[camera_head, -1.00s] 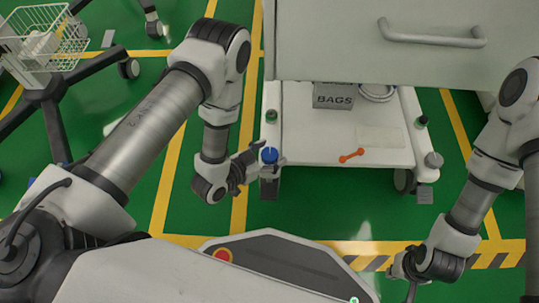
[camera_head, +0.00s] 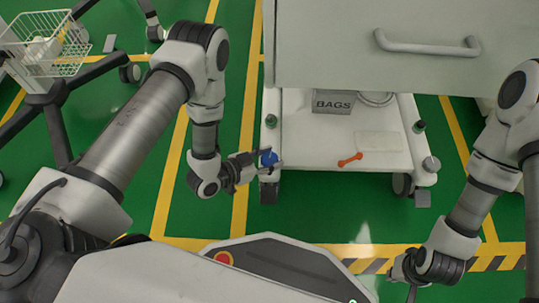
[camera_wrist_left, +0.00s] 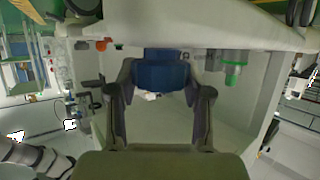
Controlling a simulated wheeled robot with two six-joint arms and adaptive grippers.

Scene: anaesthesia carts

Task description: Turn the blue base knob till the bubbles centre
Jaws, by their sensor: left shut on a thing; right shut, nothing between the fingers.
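The blue base knob (camera_head: 268,158) sits at the front left corner of the white cart base (camera_head: 310,150). My left gripper (camera_head: 262,164) reaches it from the left and is shut on it. In the left wrist view the blue knob (camera_wrist_left: 160,74) lies between the two fingers, its lower part hidden from the head view. My right gripper (camera_head: 411,287) is shut and empty, low at the right, away from the cart. No bubbles can be made out; green-topped fittings (camera_head: 271,121) stand on the base's left side and right side (camera_head: 419,126).
A grey knob (camera_head: 432,163) is at the base's right corner. An orange tool (camera_head: 350,160) and a BAGS box (camera_head: 333,103) rest on the base. The cart's drawer handle (camera_head: 427,43) overhangs above. A wire basket stand (camera_head: 43,45) is far left.

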